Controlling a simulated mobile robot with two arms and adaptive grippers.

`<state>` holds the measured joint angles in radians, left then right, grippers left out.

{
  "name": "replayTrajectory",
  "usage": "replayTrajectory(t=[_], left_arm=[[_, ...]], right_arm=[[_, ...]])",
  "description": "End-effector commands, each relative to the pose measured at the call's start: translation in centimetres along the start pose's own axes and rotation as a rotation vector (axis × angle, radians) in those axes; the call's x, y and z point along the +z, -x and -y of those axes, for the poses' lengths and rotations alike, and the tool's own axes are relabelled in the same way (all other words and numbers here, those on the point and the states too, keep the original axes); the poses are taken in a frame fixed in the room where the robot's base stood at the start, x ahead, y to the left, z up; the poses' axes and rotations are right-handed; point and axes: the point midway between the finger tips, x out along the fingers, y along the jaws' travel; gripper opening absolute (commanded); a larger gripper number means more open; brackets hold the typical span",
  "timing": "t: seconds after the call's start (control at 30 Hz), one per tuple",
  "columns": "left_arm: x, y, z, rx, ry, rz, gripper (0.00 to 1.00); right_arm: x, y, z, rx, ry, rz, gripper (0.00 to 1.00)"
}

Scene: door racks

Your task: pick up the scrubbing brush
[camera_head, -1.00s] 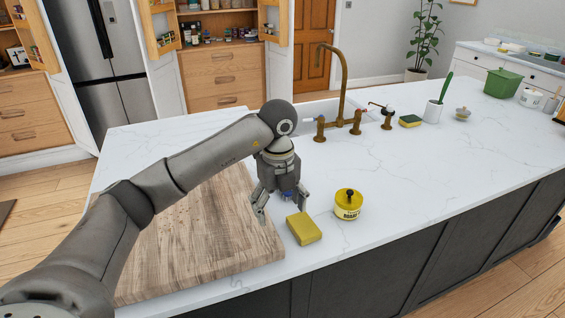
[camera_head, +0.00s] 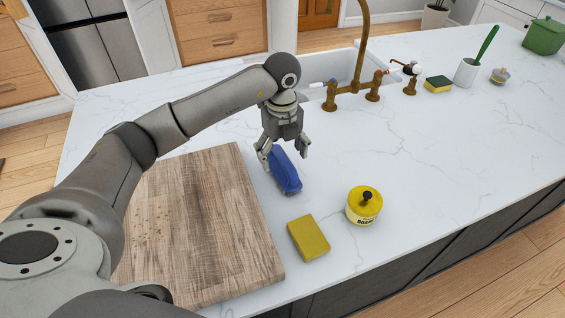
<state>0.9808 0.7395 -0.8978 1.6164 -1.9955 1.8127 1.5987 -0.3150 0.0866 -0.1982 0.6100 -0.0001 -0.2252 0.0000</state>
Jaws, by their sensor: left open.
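A blue scrubbing brush (camera_head: 285,173) lies on the white countertop, just right of the wooden board. My left gripper (camera_head: 284,160) is open and sits right over the far end of the brush, with one finger to its left and one to its right. Whether the fingers touch the brush cannot be told. The far end of the brush is partly hidden by the gripper. My right gripper is not in view.
A yellow sponge (camera_head: 309,238) and a yellow-lidded jar (camera_head: 364,205) stand near the brush. The wooden board (camera_head: 205,225) lies to the left. A brass tap (camera_head: 361,60), a green-and-yellow sponge (camera_head: 438,84) and a white pot (camera_head: 467,72) are farther back.

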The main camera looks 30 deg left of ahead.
Motion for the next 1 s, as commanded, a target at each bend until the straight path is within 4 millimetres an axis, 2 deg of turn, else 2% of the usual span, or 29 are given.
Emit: replayTrajectory(t=[0.2,0.37,0.5,0.77,1.0], left_arm=[[0.1,-1.5,0.0,0.002,0.001,-0.001,0.79],[0.5,-3.9,0.1,0.004,0.002,-0.002,0.79],[0.5,-5.6,0.2,0.002,0.0,-0.001,0.79],[0.5,-6.1,0.2,-0.001,-0.001,0.002,0.79],[0.5,-6.0,0.2,-0.001,0.0,0.001,0.51]], right_arm=[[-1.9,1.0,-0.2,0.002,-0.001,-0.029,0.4],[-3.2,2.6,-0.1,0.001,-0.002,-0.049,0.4],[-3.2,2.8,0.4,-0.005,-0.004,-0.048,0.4],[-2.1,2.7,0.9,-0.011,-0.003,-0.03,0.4],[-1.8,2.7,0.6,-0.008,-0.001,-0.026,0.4]])
